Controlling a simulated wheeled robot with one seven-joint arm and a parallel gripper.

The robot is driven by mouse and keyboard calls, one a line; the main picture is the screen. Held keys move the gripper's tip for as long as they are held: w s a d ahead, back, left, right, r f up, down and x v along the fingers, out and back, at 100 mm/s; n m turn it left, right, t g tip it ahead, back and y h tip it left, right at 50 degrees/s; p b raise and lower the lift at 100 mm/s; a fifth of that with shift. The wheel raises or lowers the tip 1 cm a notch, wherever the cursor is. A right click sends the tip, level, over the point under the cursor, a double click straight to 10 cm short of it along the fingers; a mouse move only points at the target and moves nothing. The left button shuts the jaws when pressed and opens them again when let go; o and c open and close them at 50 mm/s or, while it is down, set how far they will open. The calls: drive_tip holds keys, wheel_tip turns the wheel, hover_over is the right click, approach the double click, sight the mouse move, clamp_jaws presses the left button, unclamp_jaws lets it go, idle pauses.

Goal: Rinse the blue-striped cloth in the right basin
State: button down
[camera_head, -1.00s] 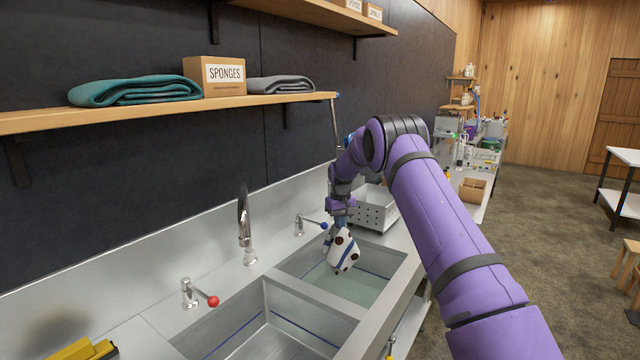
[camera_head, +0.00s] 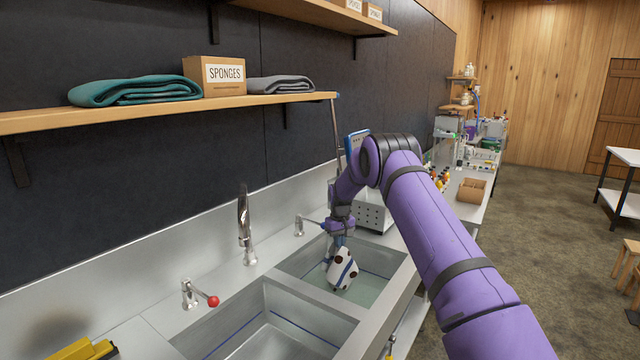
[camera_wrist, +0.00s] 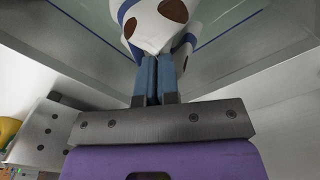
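The blue-striped cloth (camera_head: 341,270) is white with dark brown stains and a blue stripe. It hangs bunched from my gripper (camera_head: 338,238), low over the water in the right basin (camera_head: 372,262). In the wrist view, the cloth (camera_wrist: 155,27) is pinched between the fingertips of my gripper (camera_wrist: 157,60), which are close together. The right basin holds greenish water. I cannot tell whether the cloth's lower end touches the water.
The left basin (camera_head: 262,330) looks empty. The faucet (camera_head: 244,222) stands behind the basins, with a red-knobbed lever (camera_head: 197,295) at left. A perforated bin (camera_head: 373,214) stands beyond the right basin. A shelf (camera_head: 170,108) with folded cloths runs above.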

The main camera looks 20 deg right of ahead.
wheel_tip(320, 180, down, 15)
drive_tip(key=shift+f, duration=0.2)
idle(0.8)
drive_tip(key=shift+a, duration=0.1)
idle(0.7)
drive_tip(key=s+a+f, duration=0.1)
drive_tip(key=s+a, duration=0.3)
drive_tip(key=a, duration=0.2)
drive_tip(key=shift+w+d, duration=3.8)
drive_tip(key=shift+d, duration=2.2)
drive_tip(key=s+a, duration=0.7)
drive_tip(key=a, duration=0.4)
drive_tip(key=shift+s+a+f, duration=0.15)
drive_tip(key=shift+a+f, duration=0.05)
drive_tip(key=shift+a, duration=0.1)
